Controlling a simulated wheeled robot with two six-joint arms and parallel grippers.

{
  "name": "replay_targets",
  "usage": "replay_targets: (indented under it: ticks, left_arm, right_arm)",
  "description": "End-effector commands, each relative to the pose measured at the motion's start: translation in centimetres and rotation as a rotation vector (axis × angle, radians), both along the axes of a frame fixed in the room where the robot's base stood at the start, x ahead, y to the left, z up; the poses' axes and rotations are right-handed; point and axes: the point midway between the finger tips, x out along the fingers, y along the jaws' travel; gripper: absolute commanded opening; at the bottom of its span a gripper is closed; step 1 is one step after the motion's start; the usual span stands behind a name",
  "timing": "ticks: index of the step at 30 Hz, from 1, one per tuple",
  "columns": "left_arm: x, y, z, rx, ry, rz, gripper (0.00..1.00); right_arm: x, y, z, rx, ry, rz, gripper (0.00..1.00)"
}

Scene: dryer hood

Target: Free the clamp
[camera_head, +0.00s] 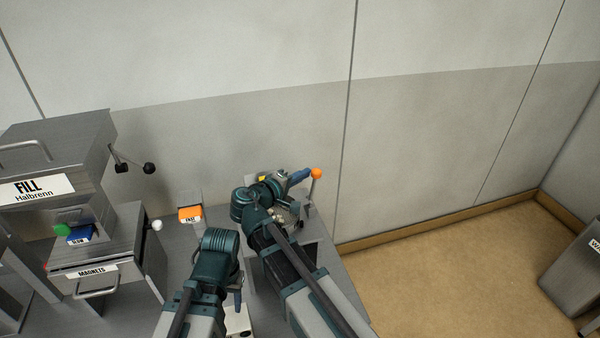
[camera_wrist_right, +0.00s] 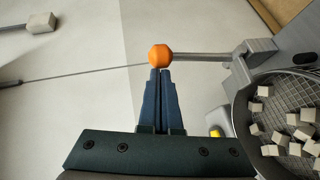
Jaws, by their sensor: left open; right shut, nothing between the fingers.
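A lever with an orange ball knob (camera_head: 316,173) stands up at the right side of the grey device by the wall. In the right wrist view its metal rod (camera_wrist_right: 205,57) runs from the orange knob (camera_wrist_right: 160,55) to a grey bracket (camera_wrist_right: 258,52), which may be the clamp. My right gripper (camera_head: 305,174) is shut and empty. Its blue fingertips (camera_wrist_right: 160,73) are at the knob's near side; I cannot tell whether they touch it. My left gripper (camera_head: 238,300) is low over the bench front, largely hidden by its own arm, its blue fingers pointing down.
A round mesh basket (camera_wrist_right: 283,82) with several pale cubes is right of my right fingers. A FILL cabinet (camera_head: 60,165), a MAGNETS drawer (camera_head: 90,270) and an orange-labelled box (camera_head: 190,213) stand left. A black-knobbed lever (camera_head: 149,168) projects near the wall.

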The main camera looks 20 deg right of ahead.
Motion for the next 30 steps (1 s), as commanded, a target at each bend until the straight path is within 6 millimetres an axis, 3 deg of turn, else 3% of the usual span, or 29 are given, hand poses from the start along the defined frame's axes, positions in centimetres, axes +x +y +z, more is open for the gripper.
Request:
replay_targets:
  ticks: [1, 6, 15, 22, 30]
  left_arm:
    - [0.0, 0.0, 1.4, 0.000, 0.000, 0.000, 0.50]
    - [0.0, 0.0, 4.1, 0.000, 0.000, -0.001, 0.50]
    - [0.0, 0.0, 7.9, 0.000, 0.000, -0.002, 0.50]
    - [0.0, 0.0, 9.4, -0.001, 0.000, 0.000, 0.50]
    - [0.0, 0.0, 9.6, -0.001, 0.000, 0.002, 0.50]
  right_arm:
    - [-0.1, -0.6, 0.9, 0.029, 0.001, -0.003, 0.00]
    - [-0.1, -2.3, 1.3, 0.165, 0.006, -0.006, 0.00]
    - [0.0, -5.7, 0.7, 0.452, 0.014, -0.008, 0.00]
    - [0.2, -8.2, -0.4, 0.670, 0.021, -0.008, 0.00]
    - [0.3, -10.5, -2.3, 0.901, 0.029, -0.007, 0.00]
